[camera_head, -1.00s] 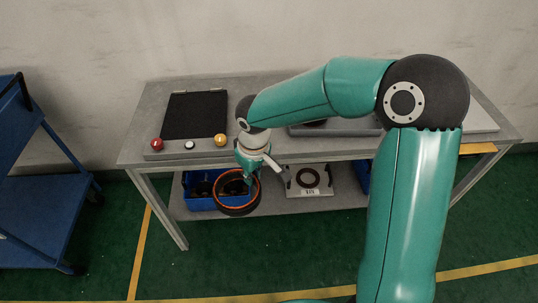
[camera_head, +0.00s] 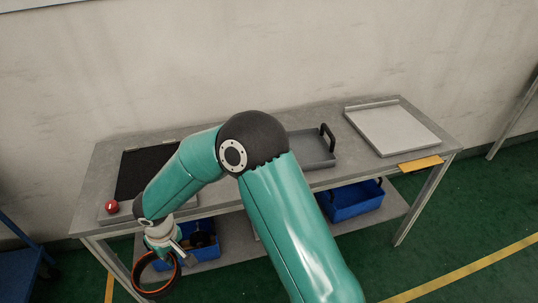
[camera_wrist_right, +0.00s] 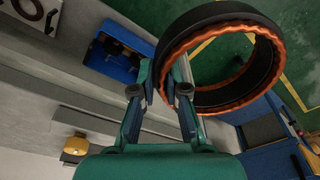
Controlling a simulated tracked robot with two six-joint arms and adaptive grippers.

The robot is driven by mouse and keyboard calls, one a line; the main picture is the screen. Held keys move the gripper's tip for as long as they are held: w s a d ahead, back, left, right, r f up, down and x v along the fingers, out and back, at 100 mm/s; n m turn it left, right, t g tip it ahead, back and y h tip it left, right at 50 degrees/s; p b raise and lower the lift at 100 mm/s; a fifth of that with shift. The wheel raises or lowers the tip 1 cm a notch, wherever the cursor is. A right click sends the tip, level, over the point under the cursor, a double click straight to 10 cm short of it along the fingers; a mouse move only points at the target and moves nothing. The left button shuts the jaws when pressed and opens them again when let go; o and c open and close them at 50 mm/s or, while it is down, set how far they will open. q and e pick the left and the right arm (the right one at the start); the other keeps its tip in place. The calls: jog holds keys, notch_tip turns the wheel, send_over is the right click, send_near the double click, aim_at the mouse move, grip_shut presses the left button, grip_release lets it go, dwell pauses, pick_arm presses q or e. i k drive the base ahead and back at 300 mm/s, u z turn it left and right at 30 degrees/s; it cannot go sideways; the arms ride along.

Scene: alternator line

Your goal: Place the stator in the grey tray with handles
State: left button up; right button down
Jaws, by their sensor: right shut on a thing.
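The stator is a dark ring with an orange-brown inner lining (camera_head: 157,291). My right gripper (camera_head: 168,257) is shut on its wall and holds it in the air in front of the table's left end. In the right wrist view the stator (camera_wrist_right: 166,42) shows large and tilted, with its rim between the fingers of the right gripper (camera_wrist_right: 160,92). The grey tray with handles (camera_head: 312,147) lies on the tabletop, right of my arm. One black handle shows at its right end; its left part is hidden behind my arm. My left gripper is not in view.
A white tray (camera_head: 392,129) lies at the table's right end. A black mat (camera_head: 142,170) and a red button (camera_head: 111,207) are at the left end. Blue bins (camera_head: 352,201) stand on the lower shelf. A blue cart (camera_head: 22,270) stands at lower left.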

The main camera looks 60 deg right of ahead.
aim_at(305, 150)
jog(key=u, duration=0.3)
jog(key=k, duration=1.3)
jog(key=z, duration=1.1)
jog(key=i, duration=1.05)
jog(key=z, duration=0.05)
